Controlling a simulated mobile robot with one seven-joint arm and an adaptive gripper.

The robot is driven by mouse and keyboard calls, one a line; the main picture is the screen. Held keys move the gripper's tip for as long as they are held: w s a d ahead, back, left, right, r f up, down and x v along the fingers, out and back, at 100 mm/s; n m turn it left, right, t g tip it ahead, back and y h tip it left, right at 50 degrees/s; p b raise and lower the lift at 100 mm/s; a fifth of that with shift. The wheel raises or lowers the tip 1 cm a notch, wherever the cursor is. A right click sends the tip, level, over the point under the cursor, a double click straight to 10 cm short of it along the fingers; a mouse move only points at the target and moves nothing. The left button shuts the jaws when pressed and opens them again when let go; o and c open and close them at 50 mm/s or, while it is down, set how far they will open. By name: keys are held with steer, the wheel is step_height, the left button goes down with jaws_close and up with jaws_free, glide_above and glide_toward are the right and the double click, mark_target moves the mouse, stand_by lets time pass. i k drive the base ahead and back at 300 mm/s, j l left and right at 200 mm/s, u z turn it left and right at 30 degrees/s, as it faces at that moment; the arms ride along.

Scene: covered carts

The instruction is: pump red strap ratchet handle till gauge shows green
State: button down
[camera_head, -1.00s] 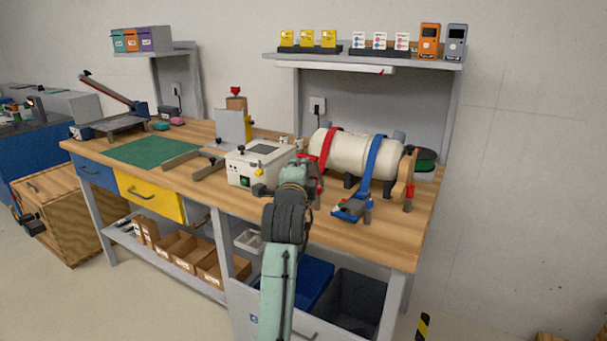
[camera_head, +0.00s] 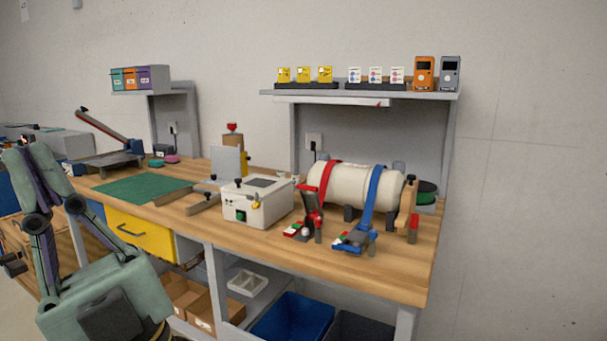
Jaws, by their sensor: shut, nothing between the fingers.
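The red strap (camera_head: 325,178) runs over the left part of a cream cylinder (camera_head: 352,184) on the workbench. Its ratchet handle (camera_head: 312,197) is red and dark and stands raised, close to upright, at the cylinder's front left. A small gauge piece (camera_head: 294,231) with red, white and green patches lies at the ratchet's foot; its reading is too small to tell. My arm is folded at the left, well away from the ratchet. I cannot make out my gripper in this view.
A blue strap (camera_head: 371,192) with its own blue ratchet (camera_head: 352,240) sits just right of the red one. A white box (camera_head: 257,205) with a green button stands to the left. The bench's front right corner (camera_head: 405,278) is bare. A shelf (camera_head: 365,95) hangs above.

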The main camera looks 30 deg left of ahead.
mark_target(309, 201)
steer(key=j+z, duration=0.2)
steer(key=j, duration=0.45)
steer(key=j+z, duration=0.2)
steer(key=j, duration=0.5)
steer(key=k+j+z, duration=0.15)
steer(key=j, duration=0.45)
